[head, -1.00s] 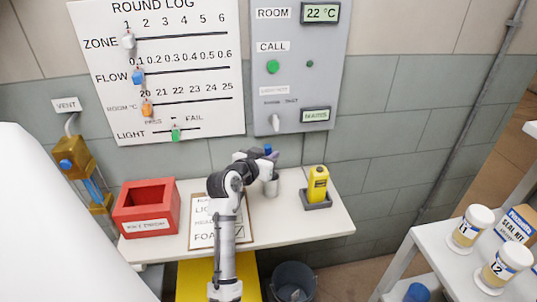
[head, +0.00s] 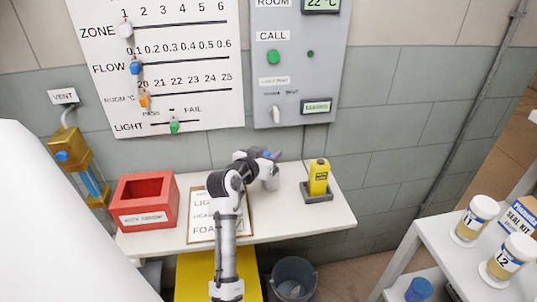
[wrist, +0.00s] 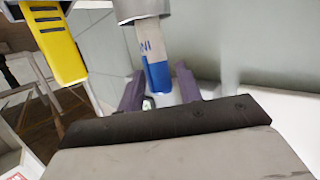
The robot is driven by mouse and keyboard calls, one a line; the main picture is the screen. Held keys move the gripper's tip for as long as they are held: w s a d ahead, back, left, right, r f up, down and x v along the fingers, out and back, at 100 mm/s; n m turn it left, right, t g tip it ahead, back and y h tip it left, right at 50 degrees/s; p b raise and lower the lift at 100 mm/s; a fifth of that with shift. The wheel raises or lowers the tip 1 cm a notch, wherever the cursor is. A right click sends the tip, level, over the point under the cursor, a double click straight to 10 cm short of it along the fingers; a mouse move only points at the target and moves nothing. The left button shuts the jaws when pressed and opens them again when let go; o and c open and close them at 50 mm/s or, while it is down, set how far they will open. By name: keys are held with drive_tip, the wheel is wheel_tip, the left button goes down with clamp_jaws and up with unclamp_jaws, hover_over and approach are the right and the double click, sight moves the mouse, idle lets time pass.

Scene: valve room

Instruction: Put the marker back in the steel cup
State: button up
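The steel cup (head: 271,181) stands on the white table, partly hidden behind my gripper. Its rim shows at the top of the wrist view (wrist: 140,9). The marker (wrist: 153,50), white with a blue end, is in the cup and sticks out of it. My gripper (wrist: 158,85) is at the marker's blue end, with one dark purple finger on each side. Narrow gaps show between the fingers and the marker, so it looks open around it. In the head view my gripper (head: 272,154) is just above the cup.
A yellow device (head: 318,178) stands in a dark holder right of the cup. A red box (head: 148,218) and a clipboard (head: 201,232) lie to the left on the table (head: 290,222). The wall panel (head: 298,60) is behind. A bucket (head: 293,280) stands below.

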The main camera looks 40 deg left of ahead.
drive_tip(key=shift+o, duration=0.8)
drive_tip(key=b+v, duration=0.3)
drive_tip(key=v, duration=1)
drive_tip(key=shift+s+b, duration=0.4)
drive_tip(key=shift+r, duration=0.1)
